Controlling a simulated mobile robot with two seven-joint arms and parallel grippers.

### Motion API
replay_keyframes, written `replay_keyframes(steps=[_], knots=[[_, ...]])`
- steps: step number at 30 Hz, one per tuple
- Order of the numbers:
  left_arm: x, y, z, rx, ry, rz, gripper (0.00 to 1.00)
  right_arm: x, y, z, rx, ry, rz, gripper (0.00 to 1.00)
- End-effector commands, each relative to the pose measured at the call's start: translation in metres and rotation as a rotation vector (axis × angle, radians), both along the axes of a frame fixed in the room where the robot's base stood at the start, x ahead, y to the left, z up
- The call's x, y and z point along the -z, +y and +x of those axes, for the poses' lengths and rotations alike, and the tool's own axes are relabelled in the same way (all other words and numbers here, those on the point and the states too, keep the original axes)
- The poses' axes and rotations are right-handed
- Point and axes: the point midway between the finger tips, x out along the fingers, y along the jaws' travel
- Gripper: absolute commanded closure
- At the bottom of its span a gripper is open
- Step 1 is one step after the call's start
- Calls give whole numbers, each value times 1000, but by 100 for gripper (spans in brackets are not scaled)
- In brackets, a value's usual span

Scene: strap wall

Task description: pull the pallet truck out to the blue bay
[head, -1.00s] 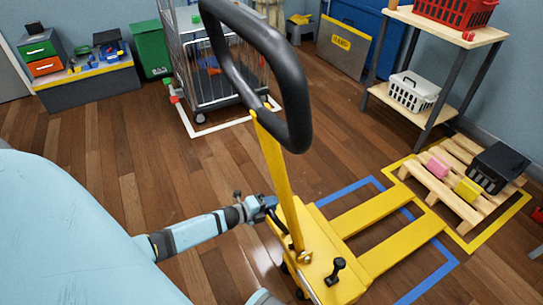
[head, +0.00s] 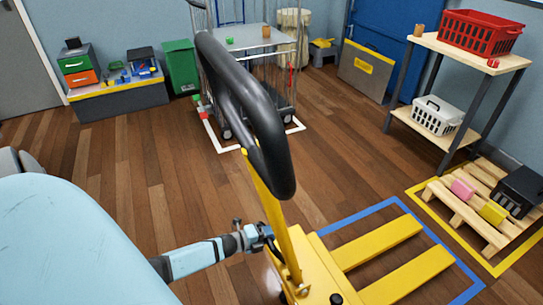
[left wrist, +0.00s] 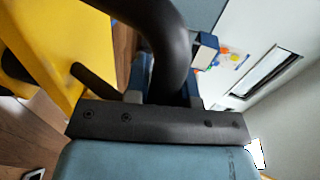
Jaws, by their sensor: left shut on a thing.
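The yellow pallet truck (head: 328,264) is below centre in the head view, its two forks (head: 375,243) inside the outline of the blue bay (head: 358,214). The near side of the outline is partly hidden by the truck or cut off. Its handle has a yellow shaft and a black loop (head: 272,140) leaning up towards me. My left gripper (head: 265,236) is shut against the handle, beside the shaft in the head view. In the left wrist view the black tube (left wrist: 170,45) runs between the fingers (left wrist: 165,90). My right gripper is not in view.
A yellow-outlined bay (head: 427,203) at right holds a wooden pallet (head: 466,212) with boxes. A shelf (head: 452,52) with baskets stands behind it. A wire cage trolley (head: 262,88) stands in a white outline. A low bench (head: 125,99) is back left. The left floor is clear.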

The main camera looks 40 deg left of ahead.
Motion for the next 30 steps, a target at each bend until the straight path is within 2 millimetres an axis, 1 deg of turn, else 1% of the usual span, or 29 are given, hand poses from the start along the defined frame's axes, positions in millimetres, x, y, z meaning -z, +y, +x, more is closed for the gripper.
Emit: replay_keyframes(steps=[1,9,10,11,12,13,20,23,26,29,30], knots=[[2,2,-4,-1,6,3,100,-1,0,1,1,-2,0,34],[3,3,-5,0,9,3,100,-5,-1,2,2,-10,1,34],[4,3,-6,0,9,3,72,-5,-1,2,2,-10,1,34],[4,3,-6,0,10,3,65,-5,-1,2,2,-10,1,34],[3,3,-5,0,9,3,56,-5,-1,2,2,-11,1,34],[3,3,-5,0,8,2,52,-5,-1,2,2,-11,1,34],[2,1,-3,0,5,1,52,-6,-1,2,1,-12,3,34],[1,3,-6,0,5,1,52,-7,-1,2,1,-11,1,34],[-2,6,-16,0,7,1,52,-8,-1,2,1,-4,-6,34],[-6,14,-33,-1,8,1,52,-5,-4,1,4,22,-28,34],[-8,17,-41,0,9,0,52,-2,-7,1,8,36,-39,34]])
